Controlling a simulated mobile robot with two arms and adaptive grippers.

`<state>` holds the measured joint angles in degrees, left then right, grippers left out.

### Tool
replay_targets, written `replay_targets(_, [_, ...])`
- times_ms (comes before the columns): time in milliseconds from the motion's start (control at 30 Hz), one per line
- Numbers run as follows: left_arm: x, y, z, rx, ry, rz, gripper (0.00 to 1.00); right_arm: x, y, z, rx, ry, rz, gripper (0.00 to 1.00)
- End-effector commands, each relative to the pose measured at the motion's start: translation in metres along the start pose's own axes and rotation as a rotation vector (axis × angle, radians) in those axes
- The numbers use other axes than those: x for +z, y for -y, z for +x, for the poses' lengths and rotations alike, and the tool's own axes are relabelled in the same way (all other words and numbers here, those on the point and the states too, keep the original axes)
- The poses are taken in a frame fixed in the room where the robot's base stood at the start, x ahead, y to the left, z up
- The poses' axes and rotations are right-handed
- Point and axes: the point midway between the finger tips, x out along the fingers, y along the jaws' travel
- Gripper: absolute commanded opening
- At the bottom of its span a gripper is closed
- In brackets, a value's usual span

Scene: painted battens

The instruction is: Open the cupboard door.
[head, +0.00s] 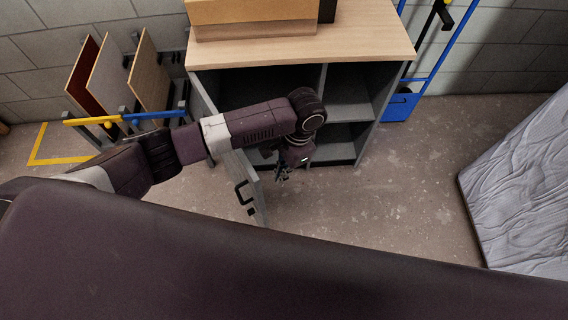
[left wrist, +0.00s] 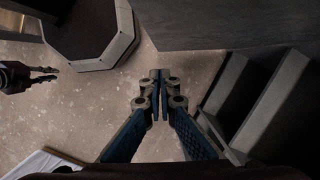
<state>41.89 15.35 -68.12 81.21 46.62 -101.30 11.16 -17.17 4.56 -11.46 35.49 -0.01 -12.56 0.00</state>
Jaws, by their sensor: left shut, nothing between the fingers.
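The cupboard (head: 296,60) has a pale wood top and grey shelves inside. Its grey door (head: 250,178) stands open at the left side, swung out towards me. A black handle (head: 242,192) is on its outer face. My left arm reaches over the door. My left gripper (head: 283,176) is on the inner side of the door, shut and empty.
A wooden box (head: 255,20) stands on the cupboard top. A rack with upright boards (head: 118,75) is at the left, with a yellow and blue bar (head: 125,118). A blue trolley (head: 398,105) stands right of the cupboard. A grey wrapped slab (head: 520,185) is far right. Floor between is clear.

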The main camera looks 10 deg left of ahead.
Motion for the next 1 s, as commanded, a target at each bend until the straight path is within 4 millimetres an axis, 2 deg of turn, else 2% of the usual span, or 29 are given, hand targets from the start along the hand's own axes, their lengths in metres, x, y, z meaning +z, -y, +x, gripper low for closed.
replay_targets(100, [0.004, 0.000, 0.022, 0.000, 0.003, 0.000, 0.00, 0.000, 0.000, -0.003, 0.000, 0.000, 0.000, 0.15])
replay_targets(300, [0.032, 0.001, 0.025, -0.001, 0.001, 0.001, 0.00, -0.002, 0.000, -0.016, 0.000, 0.000, 0.000, 0.15])
replay_targets(500, [0.039, 0.000, 0.028, -0.001, -0.001, 0.001, 0.00, -0.002, 0.000, -0.017, 0.000, 0.000, 0.000, 0.15])
replay_targets(833, [0.040, 0.000, 0.029, -0.001, -0.001, 0.003, 0.00, -0.002, 0.000, -0.018, 0.000, 0.000, 0.001, 0.15])
replay_targets(1000, [0.052, -0.001, 0.029, -0.007, 0.002, 0.026, 0.00, -0.003, 0.000, -0.028, 0.000, 0.000, 0.001, 0.15])
